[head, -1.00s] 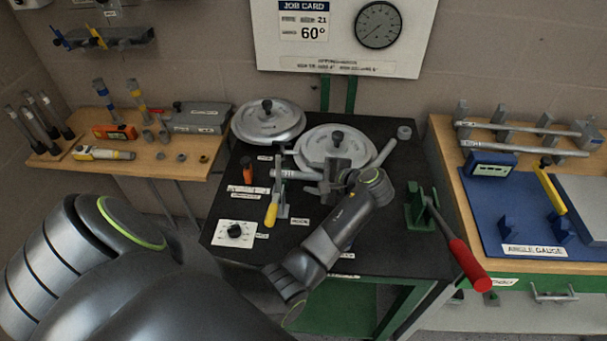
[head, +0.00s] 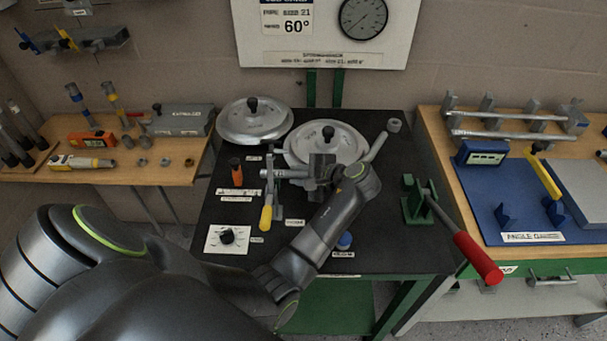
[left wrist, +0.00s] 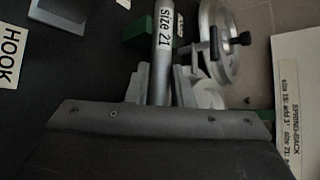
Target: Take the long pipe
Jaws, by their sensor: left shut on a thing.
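My left gripper (head: 321,168) is over the middle of the black bench, in front of the lids, and is shut on a grey pipe. In the left wrist view the pipe (left wrist: 159,68) runs straight up from between the jaws and has a white "size 21" label. In the head view a grey pipe length (head: 287,173) shows left of the jaws and another (head: 378,146) slants up on the right. The jaws hide the middle, so I cannot tell whether these are one piece. My right gripper is not in view.
Two round metal lids (head: 254,121) lie behind the gripper. A yellow-handled clamp (head: 266,217) stands to its left and a green base with a red-handled lever (head: 477,258) to its right. More pipes (head: 510,115) lie on a rack on the right table.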

